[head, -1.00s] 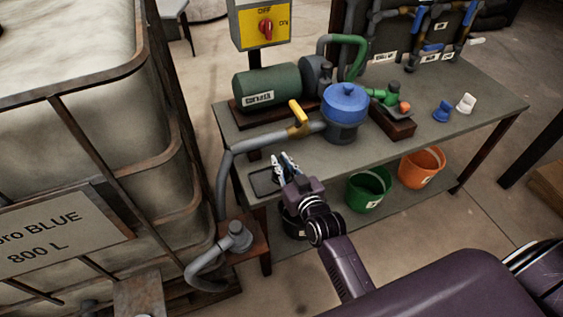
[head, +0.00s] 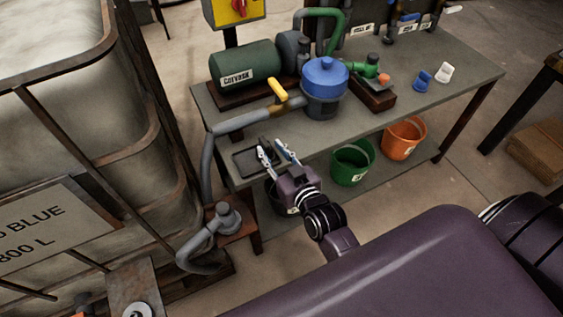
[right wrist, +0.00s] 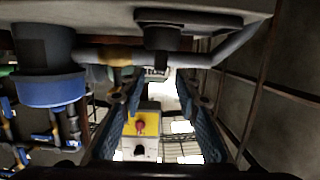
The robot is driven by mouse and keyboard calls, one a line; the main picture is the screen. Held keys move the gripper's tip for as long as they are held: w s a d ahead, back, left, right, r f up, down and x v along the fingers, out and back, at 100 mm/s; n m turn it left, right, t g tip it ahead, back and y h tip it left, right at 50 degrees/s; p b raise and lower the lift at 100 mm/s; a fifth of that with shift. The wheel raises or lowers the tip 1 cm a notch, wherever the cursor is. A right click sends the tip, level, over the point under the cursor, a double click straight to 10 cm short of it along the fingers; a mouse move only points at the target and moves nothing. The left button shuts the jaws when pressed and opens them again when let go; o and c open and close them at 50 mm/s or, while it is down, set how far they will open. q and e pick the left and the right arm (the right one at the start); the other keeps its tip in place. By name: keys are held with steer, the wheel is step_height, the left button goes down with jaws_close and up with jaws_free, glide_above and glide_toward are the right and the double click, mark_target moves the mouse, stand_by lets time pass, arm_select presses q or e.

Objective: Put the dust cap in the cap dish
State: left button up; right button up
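A small orange cap (head: 383,78) sits at the end of a green valve (head: 368,67) on a dark block; it may be the dust cap, but I cannot tell for sure. A shallow dark square tray (head: 243,162) at the table's front left looks like the cap dish. I see nothing clearly lying in it, and my gripper hides part of it. My right gripper (head: 275,153) is over the table's front edge, just right of the tray. In the right wrist view its fingers (right wrist: 157,92) stand apart with nothing held between them. My left gripper is out of view.
A blue-lidded vat (head: 325,85), a grey pipe (head: 240,121) with a yellow-handled valve, and a green motor (head: 246,65) stand behind the tray. Blue (head: 423,80) and white (head: 444,72) fittings stand at the right. Green (head: 352,162) and orange (head: 404,138) buckets stand below.

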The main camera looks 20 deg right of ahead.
steer(key=v, duration=0.6)
steer(key=shift+s, duration=0.25)
steer(key=s+a+f+g, duration=0.1)
steer(key=s+f+g, duration=0.25)
steer(key=f, duration=0.75)
steer(key=s+a+f+n+g, duration=0.15)
steer(key=s+f, duration=0.35)
steer(key=f, duration=0.7)
steer(key=s+f+g, duration=0.3)
steer(key=s+f, duration=0.2)
steer(key=f, duration=0.6)
steer(key=s+d+f+g, duration=0.2)
steer(key=s+f, duration=0.5)
steer(key=s, duration=0.5)
steer(key=s+d+f+g, duration=0.3)
steer(key=s+f, duration=0.5)
steer(key=s, duration=0.5)
steer(key=shift+s+d+f+g+h, duration=0.2)
steer(key=shift+g+h, duration=0.1)
steer(key=shift+g, duration=0.5)
steer(key=shift+n, duration=0.25)
